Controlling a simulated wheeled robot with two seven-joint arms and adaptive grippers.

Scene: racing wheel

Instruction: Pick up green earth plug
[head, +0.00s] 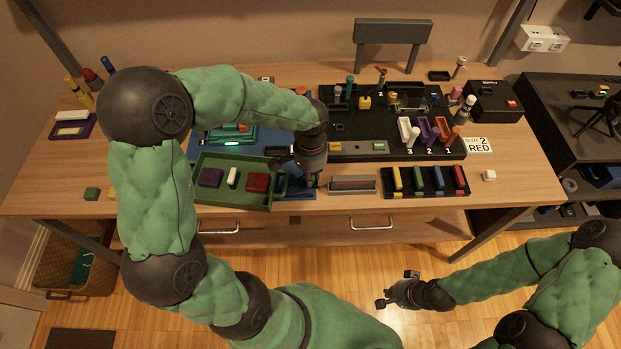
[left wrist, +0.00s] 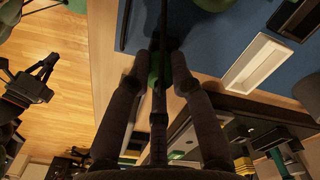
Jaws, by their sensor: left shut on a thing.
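My left gripper (head: 300,187) is low at the table's front edge, just right of the green tray. In the left wrist view its two dark fingers (left wrist: 156,62) are closed around a small green piece (left wrist: 154,70), which looks like the green earth plug. Only a sliver of it shows between the fingertips, so its shape and tilt are unclear. In the head view the held piece is hidden by my gripper. My right gripper (head: 396,289) is open and empty, above the floor in front of the table.
A green tray (head: 275,197) with several blocks lies left of my left gripper. A grey-framed holder (head: 352,184) and a rack of coloured blocks (head: 424,196) are to the right. A black board (head: 365,130) with pegs stands behind.

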